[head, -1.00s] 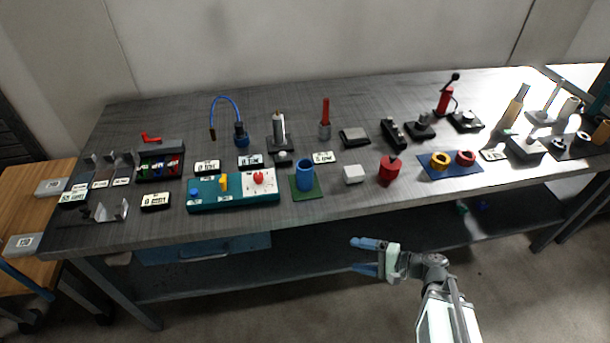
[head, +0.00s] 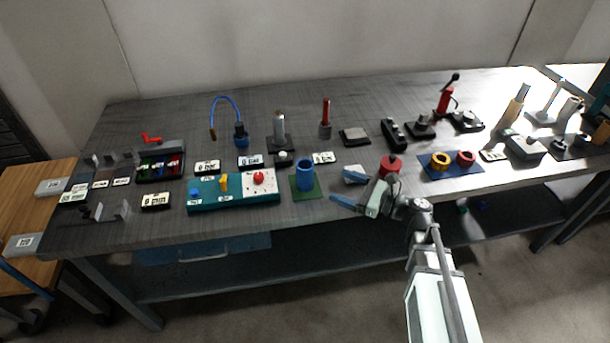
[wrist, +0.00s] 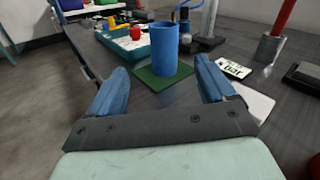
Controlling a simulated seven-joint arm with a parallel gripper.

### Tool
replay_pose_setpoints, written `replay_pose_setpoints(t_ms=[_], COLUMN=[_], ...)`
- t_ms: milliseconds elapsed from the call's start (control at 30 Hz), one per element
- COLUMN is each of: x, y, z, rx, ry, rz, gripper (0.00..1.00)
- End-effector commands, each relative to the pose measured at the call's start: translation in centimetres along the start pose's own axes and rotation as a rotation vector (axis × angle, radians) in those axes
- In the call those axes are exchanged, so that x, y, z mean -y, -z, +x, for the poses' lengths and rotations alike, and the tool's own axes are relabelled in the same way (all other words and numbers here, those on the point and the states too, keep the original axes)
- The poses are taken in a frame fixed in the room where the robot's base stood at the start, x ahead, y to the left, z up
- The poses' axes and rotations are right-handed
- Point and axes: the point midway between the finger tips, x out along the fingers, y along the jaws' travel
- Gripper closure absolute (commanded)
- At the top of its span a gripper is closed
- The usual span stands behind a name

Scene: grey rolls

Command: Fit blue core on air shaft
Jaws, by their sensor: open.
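The blue core (head: 304,176), an upright hollow blue cylinder, stands on a green mat (head: 309,194) near the front edge of the bench. In the wrist view the blue core (wrist: 164,48) stands ahead, between and beyond my fingertips. My gripper (head: 345,190) is open and empty, with blue fingers, to the right of the core and apart from it. A grey upright cylinder on a dark base (head: 279,130), perhaps the air shaft, stands behind the core; its lower part also shows in the wrist view (wrist: 209,20).
A teal panel (head: 233,189) with a red knob lies left of the core. A red-topped rod (head: 325,118) stands behind. A blue mat with rings (head: 450,171) lies to the right.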

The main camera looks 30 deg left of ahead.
Motion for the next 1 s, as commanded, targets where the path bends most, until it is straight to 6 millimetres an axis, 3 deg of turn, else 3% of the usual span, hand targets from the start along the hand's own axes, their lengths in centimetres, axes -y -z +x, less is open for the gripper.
replay_pose_setpoints(t_ms=[267,700,1000], x=[0.9,0.9,0.9], y=[-0.8,-0.8,-0.9], z=[1.2,7.7,9.5], rx=[0.006,0.005,0.005], ry=[0.004,0.003,0.005], rz=[0.145,0.147,0.147], gripper=[0.17,0.17,0.17])
